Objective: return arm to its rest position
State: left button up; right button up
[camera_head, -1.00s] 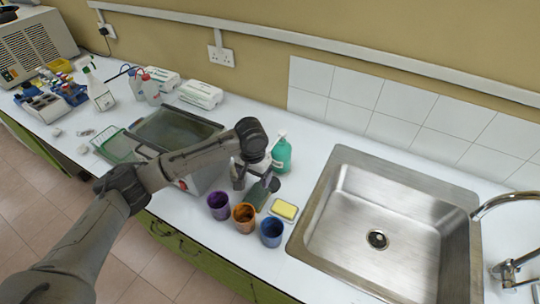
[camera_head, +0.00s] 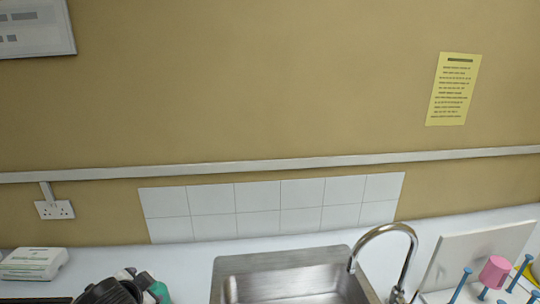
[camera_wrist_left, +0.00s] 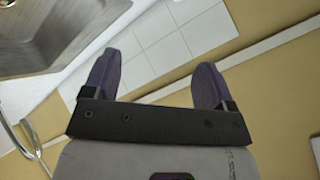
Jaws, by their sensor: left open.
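My left gripper (camera_wrist_left: 158,82) shows in the left wrist view with its two dark fingers spread apart and nothing between them. Behind it are white wall tiles, the yellow wall and the sink (camera_wrist_left: 40,50). In the head view, a dark part of my left arm (camera_head: 110,292) shows at the bottom edge, left of the sink (camera_head: 290,278). The gripper's fingers cannot be made out there. My right gripper is in neither view.
A curved tap (camera_head: 385,232) rises at the sink's right. A white board (camera_head: 470,255), blue pegs and a pink beaker (camera_head: 495,270) stand further right. A green bottle (camera_head: 157,290) is close beside my arm. A white box (camera_head: 32,262) lies at left.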

pick_arm(q)
jog(key=s+d+f+t+h, duration=0.1)
jog(key=s+d+f+t, duration=0.2)
jog(key=s+d, duration=0.45)
jog(key=s+f+n+g+h, duration=0.1)
jog(key=s+f+n+g, duration=0.25)
jog(key=s+f, duration=0.95)
jog(key=s+f+n+g, duration=0.2)
jog(key=s+f+g, duration=0.3)
jog(key=s+f, duration=0.85)
notch_tip(320, 180, up, 32)
jog(key=s+p, duration=0.2)
jog(key=p, duration=2.7)
jog(key=shift+s+f, duration=0.25)
jog(key=shift+s, duration=0.1)
jog(key=shift+a+m, duration=0.1)
jog(key=shift+m, duration=0.15)
jog(key=shift+o, duration=0.4)
